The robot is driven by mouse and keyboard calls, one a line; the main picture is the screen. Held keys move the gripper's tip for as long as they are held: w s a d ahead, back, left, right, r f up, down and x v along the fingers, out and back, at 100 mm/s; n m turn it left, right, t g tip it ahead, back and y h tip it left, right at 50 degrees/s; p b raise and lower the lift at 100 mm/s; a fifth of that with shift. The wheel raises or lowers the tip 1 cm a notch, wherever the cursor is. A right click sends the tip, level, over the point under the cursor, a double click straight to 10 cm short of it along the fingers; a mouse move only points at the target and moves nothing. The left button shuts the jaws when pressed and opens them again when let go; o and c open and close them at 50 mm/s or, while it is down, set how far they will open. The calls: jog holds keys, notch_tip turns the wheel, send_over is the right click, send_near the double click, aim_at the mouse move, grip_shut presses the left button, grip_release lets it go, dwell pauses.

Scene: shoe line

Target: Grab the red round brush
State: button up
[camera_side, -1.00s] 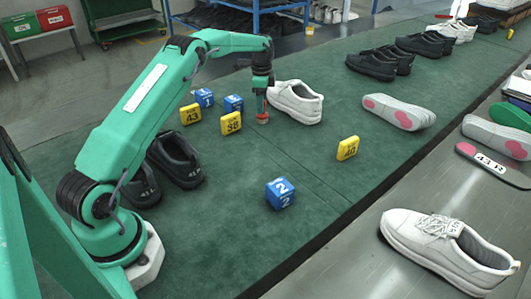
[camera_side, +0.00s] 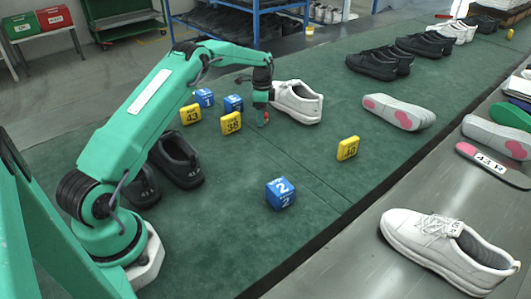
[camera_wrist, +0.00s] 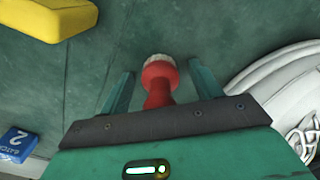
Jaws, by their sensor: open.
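The red round brush (camera_wrist: 158,82) stands between my gripper's two fingers in the wrist view, with a pale bristle ring at its far end. There is a gap on each side, so neither finger appears to touch it. My gripper (camera_wrist: 161,88) is open. In the side view my gripper (camera_side: 262,114) is low over the green mat, and its fingers hide most of the brush; a bit of red (camera_side: 266,119) shows between them.
A white shoe (camera_side: 297,102) stands close to the right of my gripper. Yellow blocks (camera_side: 231,123) and blue blocks (camera_side: 233,103) lie to the left. Another blue block (camera_side: 281,193) and a yellow block (camera_side: 348,148) are nearer the front. The mat (camera_side: 235,180) has clear room in front.

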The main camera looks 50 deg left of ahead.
jog(key=c, duration=1.1)
jog(key=shift+r, duration=0.15)
jog(key=shift+r, duration=0.5)
notch_tip(320, 180, up, 3)
jog(key=d+r, duration=0.2)
jog(key=d, duration=0.2)
jog(key=s+d+r, duration=0.1)
jog(key=d+r, duration=0.1)
jog(key=d, duration=0.1)
jog(key=d+r, duration=0.2)
jog(key=d, duration=0.2)
jog(key=shift+s+d+r, duration=0.3)
jog(key=shift+s+r, duration=0.1)
